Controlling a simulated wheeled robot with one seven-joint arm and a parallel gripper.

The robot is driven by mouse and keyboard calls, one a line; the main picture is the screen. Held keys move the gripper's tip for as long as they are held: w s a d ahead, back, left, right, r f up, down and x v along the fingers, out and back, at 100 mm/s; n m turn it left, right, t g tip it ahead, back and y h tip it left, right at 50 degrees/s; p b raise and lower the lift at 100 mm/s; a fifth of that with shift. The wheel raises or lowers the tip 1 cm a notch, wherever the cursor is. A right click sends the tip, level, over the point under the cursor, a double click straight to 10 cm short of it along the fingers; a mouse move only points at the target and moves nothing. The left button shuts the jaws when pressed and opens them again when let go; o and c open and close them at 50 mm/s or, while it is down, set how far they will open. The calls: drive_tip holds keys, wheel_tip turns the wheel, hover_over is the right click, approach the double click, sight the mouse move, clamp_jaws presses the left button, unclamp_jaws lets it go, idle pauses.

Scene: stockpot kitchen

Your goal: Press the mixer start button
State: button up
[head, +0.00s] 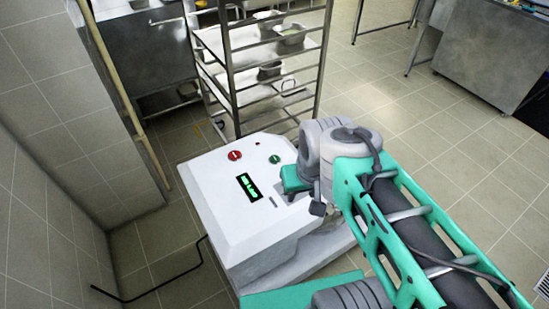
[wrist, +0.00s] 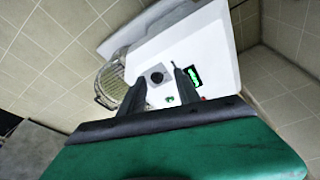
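The mixer (head: 215,195) is a white machine with a sloped top panel, also filling the upper middle of the wrist view (wrist: 215,45). Its green button (head: 275,159) is at the panel's far right, beside a red button (head: 235,155) and a lit green display (head: 249,187). In the wrist view the green button (wrist: 170,99) shows between my fingers, and the red button (wrist: 203,98) is right of them. My gripper (wrist: 157,72) is open and empty, its two dark fingers apart over the panel. In the head view its teal hand is over the panel's right side; its fingertips are unclear.
A metal rack (head: 265,65) with pans stands behind the mixer. A wire guard (wrist: 108,84) sits beside the panel in the wrist view. A tiled wall (head: 40,220) and a black cable (head: 170,280) are at left. Floor at right is open.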

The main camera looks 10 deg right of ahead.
clamp_jaws()
idle(1.3)
